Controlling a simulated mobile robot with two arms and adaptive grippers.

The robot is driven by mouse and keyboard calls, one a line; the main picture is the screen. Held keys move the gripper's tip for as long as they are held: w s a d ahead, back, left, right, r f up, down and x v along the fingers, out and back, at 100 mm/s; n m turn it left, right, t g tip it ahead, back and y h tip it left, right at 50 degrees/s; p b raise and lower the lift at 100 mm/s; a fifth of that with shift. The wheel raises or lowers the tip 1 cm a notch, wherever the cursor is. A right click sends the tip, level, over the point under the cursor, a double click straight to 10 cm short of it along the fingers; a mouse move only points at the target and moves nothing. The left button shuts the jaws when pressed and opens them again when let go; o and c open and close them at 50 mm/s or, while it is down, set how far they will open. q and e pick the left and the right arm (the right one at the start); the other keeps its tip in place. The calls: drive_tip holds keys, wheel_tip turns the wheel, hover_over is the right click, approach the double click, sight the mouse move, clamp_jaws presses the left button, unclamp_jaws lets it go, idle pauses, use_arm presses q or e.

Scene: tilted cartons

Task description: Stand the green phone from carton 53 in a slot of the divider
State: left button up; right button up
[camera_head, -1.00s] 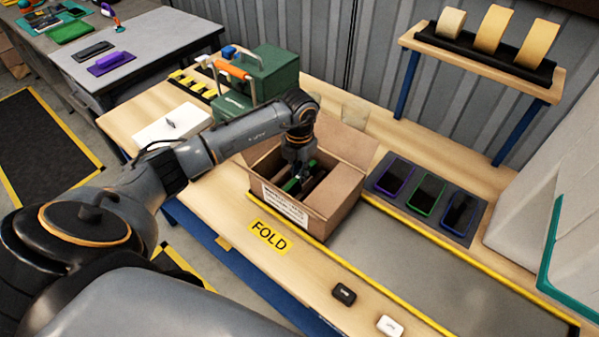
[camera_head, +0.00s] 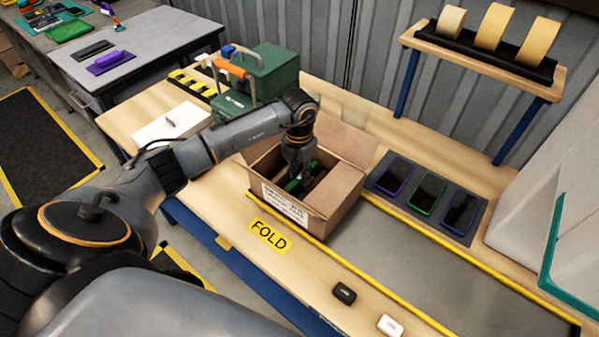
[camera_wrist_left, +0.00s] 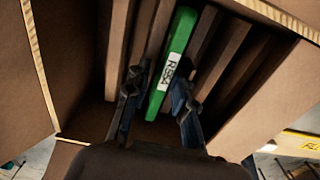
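The carton (camera_head: 345,212) stands open on the bench, with a white label on its front. Inside it, brown divider walls (camera_wrist_left: 233,50) form narrow slots. The green phone (camera_wrist_left: 176,50) is in the carton between divider walls, edge up and leaning in the wrist view, with a white label on its edge. It also shows in the head view (camera_head: 292,186), partly hidden. My left gripper (camera_wrist_left: 157,98) reaches down into the carton, fingers apart on either side of the phone; I see a gap beside the left finger. It also shows in the head view (camera_head: 297,172). My right gripper is not in view.
A dark mat (camera_head: 477,232) right of the carton holds three phones with purple, green and blue edges. A green toolbox (camera_head: 270,75) stands behind left. A black box (camera_head: 344,293) and a white box (camera_head: 390,326) lie at the front. The grey bench surface (camera_head: 400,265) is clear.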

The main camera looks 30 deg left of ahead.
use_arm(q)
drive_tip(key=shift+o, duration=0.4)
wheel_tip(320, 180, up, 12)
idle(0.4)
wheel_tip(320, 180, up, 7)
drive_tip(key=p, duration=0.4)
drive_tip(key=shift+p, duration=0.35)
drive_tip(key=shift+s, duration=0.1)
idle(0.3)
